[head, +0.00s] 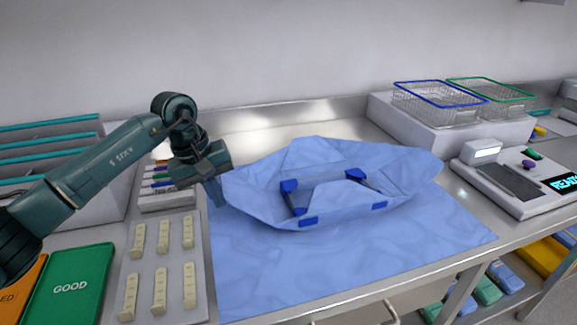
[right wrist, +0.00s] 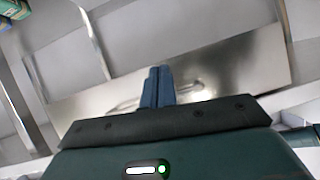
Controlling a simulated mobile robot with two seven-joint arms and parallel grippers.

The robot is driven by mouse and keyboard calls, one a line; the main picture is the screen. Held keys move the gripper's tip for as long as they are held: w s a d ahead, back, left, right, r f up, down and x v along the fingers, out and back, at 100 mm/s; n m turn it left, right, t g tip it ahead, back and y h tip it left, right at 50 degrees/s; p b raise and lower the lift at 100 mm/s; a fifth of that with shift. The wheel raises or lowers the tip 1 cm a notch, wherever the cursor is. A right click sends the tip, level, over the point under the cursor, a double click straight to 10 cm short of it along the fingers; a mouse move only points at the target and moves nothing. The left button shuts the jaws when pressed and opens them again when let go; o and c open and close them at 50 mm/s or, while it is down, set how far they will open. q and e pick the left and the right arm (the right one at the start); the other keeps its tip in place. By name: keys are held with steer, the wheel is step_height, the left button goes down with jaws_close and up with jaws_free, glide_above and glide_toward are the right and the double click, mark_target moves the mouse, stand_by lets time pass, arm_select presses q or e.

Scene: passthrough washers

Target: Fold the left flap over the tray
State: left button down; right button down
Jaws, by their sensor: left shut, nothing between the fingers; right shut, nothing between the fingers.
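A light blue wrap sheet (head: 350,260) lies on the steel counter. A tray with dark blue corner pieces (head: 289,185) sits in its middle, partly covered by folds of the sheet. The left flap (head: 245,190) is raised in a crumpled fold on the tray's left side. My left gripper (head: 215,190) is at the outer left edge of this flap, fingers pointing down and shut. The fingertips are partly hard to make out against the blue sheet. My right gripper (right wrist: 158,86) shows only in the right wrist view, shut and empty, with a blurred grey metal surface beyond it.
Wire baskets (head: 437,102) stand on a white block at the back right. A scale-like device (head: 515,180) stands at right. The sheet's front part is clear.

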arm_select(q)
steer(key=shift+w+d+r, duration=0.2)
steer(key=shift+w+d, duration=0.05)
steer(key=shift+d, duration=0.6)
steer(key=shift+w+d+r, duration=0.25)
steer(key=shift+d, duration=0.65)
steer(key=shift+w+d+r, duration=0.2)
steer(key=shift+w+d, duration=0.05)
steer(key=shift+d, duration=0.6)
steer(key=shift+w+d+r+p, duration=0.15)
steer(key=shift+d+p, duration=0.05)
steer(key=shift+d, duration=0.5)
steer(key=shift+w+d+r+p, duration=0.15)
steer(key=shift+d+r, duration=0.05)
steer(key=shift+d, duration=0.45)
steer(key=shift+w+d+r+p, duration=0.15)
steer(key=shift+d+p, duration=0.05)
steer(key=shift+d, duration=0.5)
steer(key=shift+w+d, duration=0.1)
steer(key=shift+d, duration=0.25)
steer(key=d+p+v, duration=0.1)
steer(key=p+v, duration=0.2)
steer(key=v, duration=0.3)
glide_above(248, 197)
steer(key=d, duration=0.2)
steer(key=shift+w+d+r, duration=0.2)
steer(key=shift+w, duration=0.2)
